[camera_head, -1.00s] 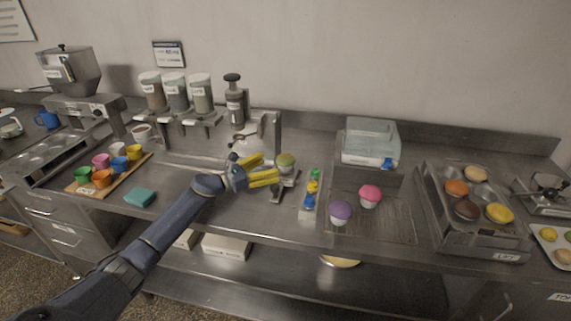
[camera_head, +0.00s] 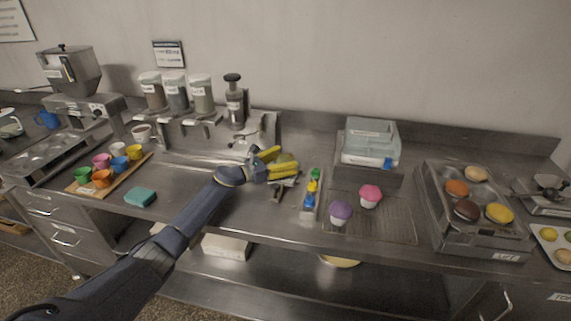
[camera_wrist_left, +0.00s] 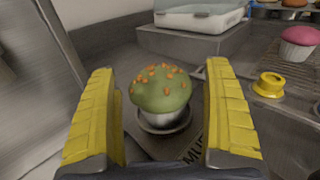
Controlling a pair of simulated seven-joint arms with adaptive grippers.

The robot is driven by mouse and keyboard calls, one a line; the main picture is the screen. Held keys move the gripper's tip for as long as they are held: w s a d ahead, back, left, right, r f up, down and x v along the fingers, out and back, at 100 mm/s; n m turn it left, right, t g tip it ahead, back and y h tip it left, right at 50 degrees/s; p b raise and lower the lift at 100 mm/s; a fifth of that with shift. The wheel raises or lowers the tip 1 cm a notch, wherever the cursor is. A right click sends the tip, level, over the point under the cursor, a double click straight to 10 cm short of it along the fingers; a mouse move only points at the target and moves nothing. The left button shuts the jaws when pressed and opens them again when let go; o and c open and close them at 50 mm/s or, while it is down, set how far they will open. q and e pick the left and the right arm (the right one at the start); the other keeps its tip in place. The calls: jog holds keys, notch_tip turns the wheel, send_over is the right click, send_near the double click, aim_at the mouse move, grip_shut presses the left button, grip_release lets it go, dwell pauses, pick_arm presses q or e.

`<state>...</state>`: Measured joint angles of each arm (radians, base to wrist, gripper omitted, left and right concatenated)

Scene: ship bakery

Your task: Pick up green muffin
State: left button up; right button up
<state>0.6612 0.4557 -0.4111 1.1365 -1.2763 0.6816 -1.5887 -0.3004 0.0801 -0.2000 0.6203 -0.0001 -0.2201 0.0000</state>
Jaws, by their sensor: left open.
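The green muffin (camera_wrist_left: 160,93) has orange bits on top and a pale cup. In the left wrist view it stands upright in a small round metal holder (camera_wrist_left: 165,122), between the yellow fingers of my left gripper (camera_wrist_left: 160,120). The fingers are open, with a gap on both sides of the muffin. In the head view my left gripper (camera_head: 280,164) reaches over the counter, and the muffin (camera_head: 286,158) is mostly hidden by the yellow fingers. My right gripper is in neither view.
Colored pieces in a narrow rack (camera_head: 310,194) stand just right of the gripper. A purple muffin (camera_head: 340,212) and a pink muffin (camera_head: 370,196) sit on a wire grid farther right. A metal dispenser stand (camera_head: 270,130) is close behind the gripper.

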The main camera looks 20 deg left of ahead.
pick_arm(q)
jog(key=c, duration=1.1)
